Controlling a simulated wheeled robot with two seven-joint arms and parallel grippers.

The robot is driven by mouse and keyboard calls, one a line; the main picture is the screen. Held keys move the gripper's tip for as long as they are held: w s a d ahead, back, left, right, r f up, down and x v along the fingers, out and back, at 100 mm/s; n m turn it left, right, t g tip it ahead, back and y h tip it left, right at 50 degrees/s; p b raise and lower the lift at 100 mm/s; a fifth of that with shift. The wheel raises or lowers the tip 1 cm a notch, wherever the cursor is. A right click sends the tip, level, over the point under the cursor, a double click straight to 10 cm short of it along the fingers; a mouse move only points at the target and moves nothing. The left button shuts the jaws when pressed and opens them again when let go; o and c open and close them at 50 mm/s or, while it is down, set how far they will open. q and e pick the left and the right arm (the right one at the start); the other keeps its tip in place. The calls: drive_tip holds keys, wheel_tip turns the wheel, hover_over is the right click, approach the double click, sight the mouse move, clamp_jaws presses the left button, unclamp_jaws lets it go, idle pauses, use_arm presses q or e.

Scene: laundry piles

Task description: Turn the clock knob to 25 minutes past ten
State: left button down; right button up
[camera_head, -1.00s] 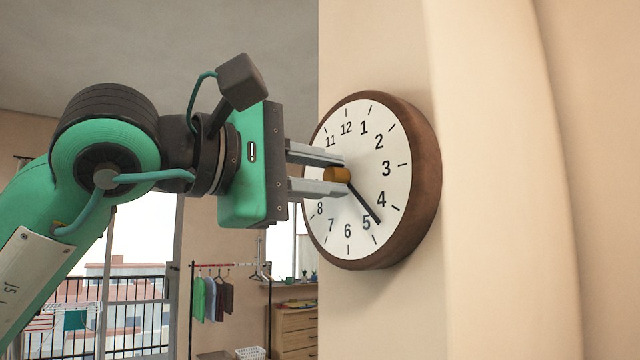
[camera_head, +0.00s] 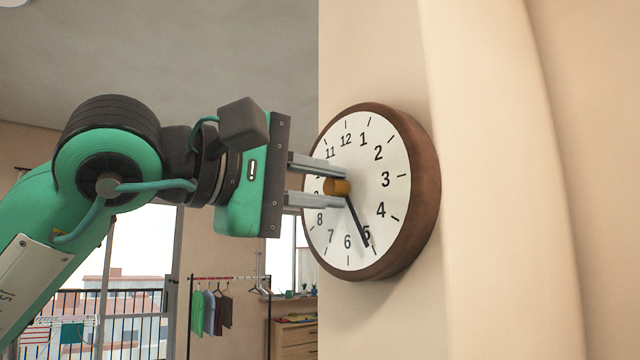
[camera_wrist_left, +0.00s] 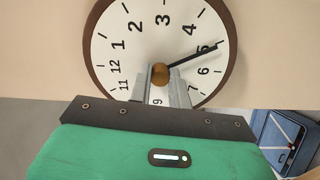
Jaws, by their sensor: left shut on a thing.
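A round wall clock with a brown wooden rim (camera_head: 426,190) and white face hangs on the beige wall. Its brass knob (camera_head: 337,187) sticks out at the centre and also shows in the wrist view (camera_wrist_left: 160,75). My left gripper (camera_head: 340,187) has its two grey fingers shut on the knob from the left. One dark hand (camera_head: 356,220) points down and slightly right, its tip at the numeral 5; in the wrist view the hand (camera_wrist_left: 190,57) also ends by the 5. The other hand is not distinguishable; the fingers cover the face's left part. My right gripper is not in view.
A rounded beige wall edge (camera_head: 490,180) stands right of the clock. Far behind are a clothes rack (camera_head: 225,278) with hanging garments, a wooden drawer unit (camera_head: 296,338) and a window with a railing. Space left of the clock is open.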

use_arm(q)
drive_tip(key=c, duration=1.3)
unclamp_jaws()
drive_tip(key=shift+d, duration=0.1)
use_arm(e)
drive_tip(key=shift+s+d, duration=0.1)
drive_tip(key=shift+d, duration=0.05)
use_arm(q)
drive_tip(key=shift+s+a, duration=0.25)
drive_tip(key=shift+a, duration=0.25)
drive_tip(key=b+v, duration=0.3)
drive_tip(key=v, duration=0.9)
drive_tip(key=shift+s+a, duration=0.2)
drive_tip(key=shift+a, duration=0.1)
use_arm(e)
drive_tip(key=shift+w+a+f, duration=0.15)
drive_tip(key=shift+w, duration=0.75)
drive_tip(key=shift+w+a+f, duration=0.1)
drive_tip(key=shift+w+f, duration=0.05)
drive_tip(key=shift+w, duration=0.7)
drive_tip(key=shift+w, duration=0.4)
